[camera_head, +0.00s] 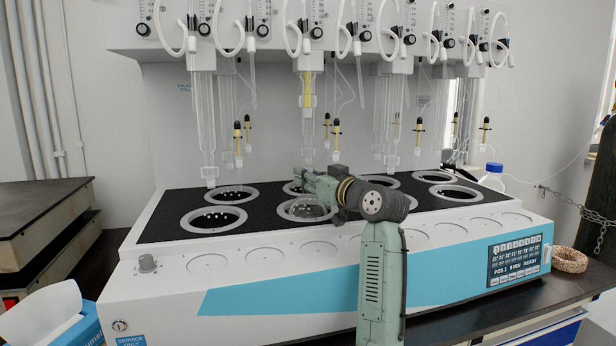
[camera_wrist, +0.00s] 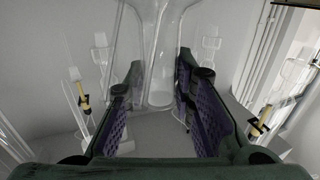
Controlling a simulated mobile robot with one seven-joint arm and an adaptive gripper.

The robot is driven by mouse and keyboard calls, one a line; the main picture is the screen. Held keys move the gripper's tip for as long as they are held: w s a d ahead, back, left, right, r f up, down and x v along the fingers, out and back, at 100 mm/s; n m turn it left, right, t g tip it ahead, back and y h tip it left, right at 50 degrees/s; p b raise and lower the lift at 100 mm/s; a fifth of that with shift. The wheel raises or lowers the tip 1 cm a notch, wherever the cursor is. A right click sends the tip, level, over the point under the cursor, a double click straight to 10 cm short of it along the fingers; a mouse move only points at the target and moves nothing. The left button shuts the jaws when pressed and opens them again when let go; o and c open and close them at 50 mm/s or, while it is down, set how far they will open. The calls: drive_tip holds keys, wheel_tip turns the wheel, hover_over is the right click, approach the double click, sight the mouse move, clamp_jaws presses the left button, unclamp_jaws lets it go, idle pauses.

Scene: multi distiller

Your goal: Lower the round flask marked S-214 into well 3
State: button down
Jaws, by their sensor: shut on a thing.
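A clear round flask (camera_head: 306,210) shows below my gripper (camera_head: 312,184) in the head view, over or partly in the second front-row well from the left. I cannot tell whether it rests on the well's ring. In the wrist view, clear glass (camera_wrist: 160,98) stands between the two purple-padded fingers of my gripper (camera_wrist: 160,78); the see-through edges blur where they touch. My gripper is shut on the flask, which looks roughly upright. The S-214 mark and the well numbers cannot be read. My arm hides part of the wells to the right.
The white distiller (camera_head: 250,270) has two rows of ringed wells in a black top. The front left well (camera_head: 213,230) looks empty of glassware. Glass columns (camera_head: 205,120) hang above, with one yellowish column (camera_head: 308,90) behind my gripper. A blue-capped bottle (camera_head: 493,177) stands at right.

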drive_tip(key=shift+f, duration=0.55)
drive_tip(key=c, duration=1.3)
unclamp_jaws()
drive_tip(key=shift+f, duration=0.1)
drive_tip(key=v, duration=0.8)
drive_tip(key=r+v, duration=0.1)
drive_tip(key=v, duration=0.3)
drive_tip(key=shift+s+d, duration=0.1)
drive_tip(key=shift+s, duration=0.05)
